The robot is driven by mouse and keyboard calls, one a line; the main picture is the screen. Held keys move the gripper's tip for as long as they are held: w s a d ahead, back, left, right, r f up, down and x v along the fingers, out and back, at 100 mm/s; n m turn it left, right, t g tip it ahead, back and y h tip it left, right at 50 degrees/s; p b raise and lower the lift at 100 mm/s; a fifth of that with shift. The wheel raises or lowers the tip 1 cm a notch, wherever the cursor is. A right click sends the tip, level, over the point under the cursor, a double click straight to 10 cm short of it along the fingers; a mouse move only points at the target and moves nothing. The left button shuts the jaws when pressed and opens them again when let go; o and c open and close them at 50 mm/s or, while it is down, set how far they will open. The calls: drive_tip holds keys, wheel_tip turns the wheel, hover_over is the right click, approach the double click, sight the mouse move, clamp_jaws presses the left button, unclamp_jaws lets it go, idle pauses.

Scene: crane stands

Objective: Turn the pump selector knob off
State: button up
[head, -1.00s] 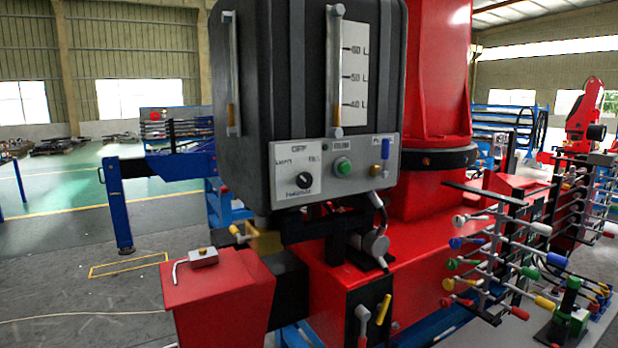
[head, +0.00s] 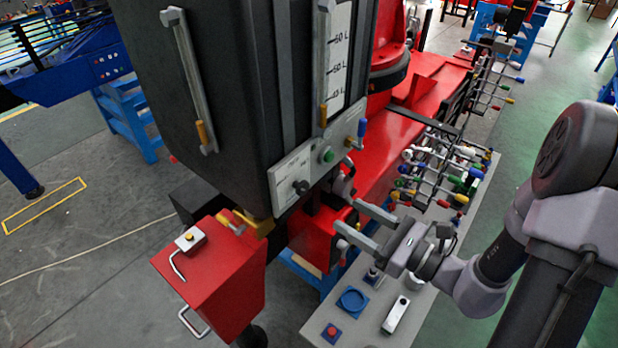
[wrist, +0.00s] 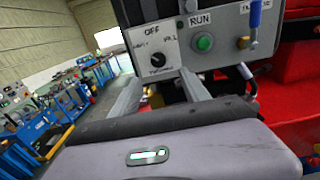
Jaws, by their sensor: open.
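The selector knob (head: 301,187) is a small black round knob on the light grey control panel (head: 285,180) at the foot of the dark tank. It also shows in the wrist view (wrist: 158,59), on a white plate with OFF above it and smaller labels around it. I cannot tell where its pointer is set. My gripper (head: 349,217) is open and empty, to the right of and lower in the picture than the knob. In the wrist view its two fingers (wrist: 160,84) reach up towards the panel, with the knob above and between them, apart from it.
A green RUN button (head: 327,155) and a blue-handled lever (head: 361,128) sit right of the knob. A yellow-handled valve (head: 245,222) is below the tank, near a red box (head: 225,275). Coloured valve levers (head: 440,165) stand to the right. A grey bench (head: 360,318) holds small parts.

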sight(305, 190)
drive_tip(key=p+x, duration=0.2)
drive_tip(key=x, duration=0.9)
drive_tip(key=shift+a+r+p, duration=0.1)
drive_tip(key=shift+a+p, duration=0.05)
drive_tip(key=shift+p, duration=0.2)
drive_tip(key=shift+w+a, duration=0.4)
drive_tip(key=shift+a, duration=0.1)
drive_tip(key=shift+c, duration=0.4)
drive_tip(key=shift+s, duration=0.1)
clamp_jaws()
